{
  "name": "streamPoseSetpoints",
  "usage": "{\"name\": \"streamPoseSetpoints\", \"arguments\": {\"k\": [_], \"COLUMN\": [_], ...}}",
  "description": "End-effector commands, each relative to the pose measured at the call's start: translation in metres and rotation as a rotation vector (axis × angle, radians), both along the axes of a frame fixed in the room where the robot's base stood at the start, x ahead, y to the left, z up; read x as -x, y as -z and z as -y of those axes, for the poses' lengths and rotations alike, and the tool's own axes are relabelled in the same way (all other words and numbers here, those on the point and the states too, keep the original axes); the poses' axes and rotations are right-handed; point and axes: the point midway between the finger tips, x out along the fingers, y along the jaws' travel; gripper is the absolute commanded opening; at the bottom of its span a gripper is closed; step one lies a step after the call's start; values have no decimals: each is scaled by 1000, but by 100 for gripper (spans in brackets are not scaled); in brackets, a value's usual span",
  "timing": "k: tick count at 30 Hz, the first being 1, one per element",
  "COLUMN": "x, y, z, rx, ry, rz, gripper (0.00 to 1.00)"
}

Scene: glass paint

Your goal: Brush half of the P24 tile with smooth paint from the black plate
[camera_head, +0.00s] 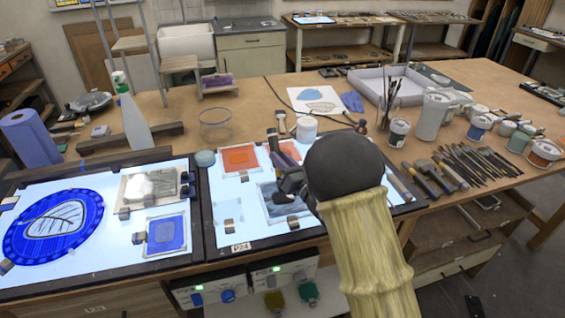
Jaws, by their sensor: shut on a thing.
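The light table labelled P24 (241,247) lies in front of me, lit white. On it are an orange tile (240,158), a second orange tile (289,149) partly hidden, and a grey-blue tile (268,194) held by small blocks. A pale, nearly clear pane (228,211) lies at its left. My gripper (283,170) is dark and sits over the grey-blue tile, partly covered by my arm. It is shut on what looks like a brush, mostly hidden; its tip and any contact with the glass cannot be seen. I cannot make out the black plate for certain.
A second light table at left holds a blue round leaf panel (52,228) and a blue tile (166,233). Behind stand a white bottle (137,121), a glass bowl (215,124) and a white jar (307,130). Brushes (478,165) and paint jars crowd the right.

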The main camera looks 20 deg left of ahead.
Motion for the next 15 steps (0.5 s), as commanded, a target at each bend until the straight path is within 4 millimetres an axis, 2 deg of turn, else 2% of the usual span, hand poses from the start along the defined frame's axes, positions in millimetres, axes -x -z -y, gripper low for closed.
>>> {"name": "streamPoseSetpoints", "arguments": {"k": [9, 15], "x": [0, 0], "y": [-1, -15], "z": [0, 0], "rx": [-1, -3], "ry": [-1, -1], "rz": [1, 3], "gripper": [0, 0]}}
